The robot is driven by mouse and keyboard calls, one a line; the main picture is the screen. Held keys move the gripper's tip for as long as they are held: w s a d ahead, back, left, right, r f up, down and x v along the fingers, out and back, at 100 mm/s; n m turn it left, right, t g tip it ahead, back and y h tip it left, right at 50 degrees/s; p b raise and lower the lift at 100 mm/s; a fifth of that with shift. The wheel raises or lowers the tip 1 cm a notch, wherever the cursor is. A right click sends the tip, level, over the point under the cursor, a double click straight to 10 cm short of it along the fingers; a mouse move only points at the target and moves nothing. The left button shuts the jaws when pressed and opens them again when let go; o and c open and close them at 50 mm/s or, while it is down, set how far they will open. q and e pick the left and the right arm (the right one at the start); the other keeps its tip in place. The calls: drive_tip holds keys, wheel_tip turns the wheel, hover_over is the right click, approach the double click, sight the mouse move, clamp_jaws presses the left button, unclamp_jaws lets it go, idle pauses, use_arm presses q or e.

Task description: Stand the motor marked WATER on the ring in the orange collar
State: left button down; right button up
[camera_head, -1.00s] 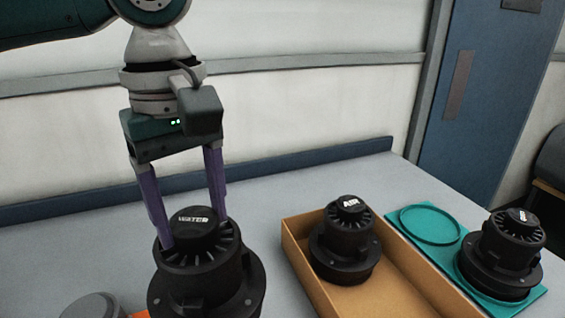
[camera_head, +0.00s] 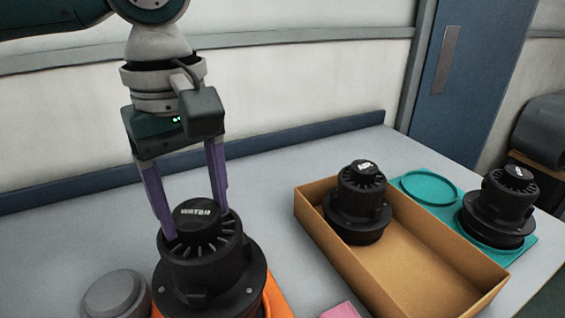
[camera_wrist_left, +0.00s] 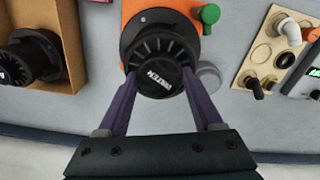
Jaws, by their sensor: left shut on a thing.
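The black motor marked WATER (camera_head: 205,255) is upright between the fingers of my left gripper (camera_head: 195,220), which is shut on its ribbed upper part. It also shows in the left wrist view (camera_wrist_left: 155,38), gripped by the purple fingers (camera_wrist_left: 160,85). An orange part (camera_head: 277,302), likely the collar's, shows under and beside the motor's wide flange. The orange surface also shows in the left wrist view (camera_wrist_left: 178,10). The motor hides the ring, and I cannot tell whether the motor touches it or hangs above. My right gripper is not in view.
A cardboard tray (camera_head: 455,262) holds another dark motor (camera_head: 358,200). A teal mat (camera_head: 425,172) with an outlined ring carries a third motor (camera_head: 500,205). A grey round part (camera_head: 115,295) stands left of the WATER motor; a pink piece (camera_head: 343,311) lies at the front.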

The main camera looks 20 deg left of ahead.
use_arm(q)
wheel_tip(320, 180, down, 3)
drive_tip(key=b, duration=0.3)
drive_tip(key=shift+b, duration=0.35)
drive_tip(key=shift+p, duration=0.4)
drive_tip(key=shift+f, duration=0.45)
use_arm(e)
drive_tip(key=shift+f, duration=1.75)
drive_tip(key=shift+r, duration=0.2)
use_arm(q)
drive_tip(key=shift+f+p, duration=0.1)
drive_tip(key=shift+p, duration=0.5)
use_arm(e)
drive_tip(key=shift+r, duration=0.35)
use_arm(q)
drive_tip(key=shift+w+f+p, duration=0.1)
drive_tip(key=shift+f+p, duration=0.5)
drive_tip(key=shift+f, duration=0.4)
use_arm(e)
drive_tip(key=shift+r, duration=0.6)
use_arm(q)
drive_tip(key=shift+f+p, duration=0.1)
drive_tip(key=shift+p, duration=0.25)
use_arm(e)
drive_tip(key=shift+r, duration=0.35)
use_arm(q)
drive_tip(key=shift+f, duration=0.2)
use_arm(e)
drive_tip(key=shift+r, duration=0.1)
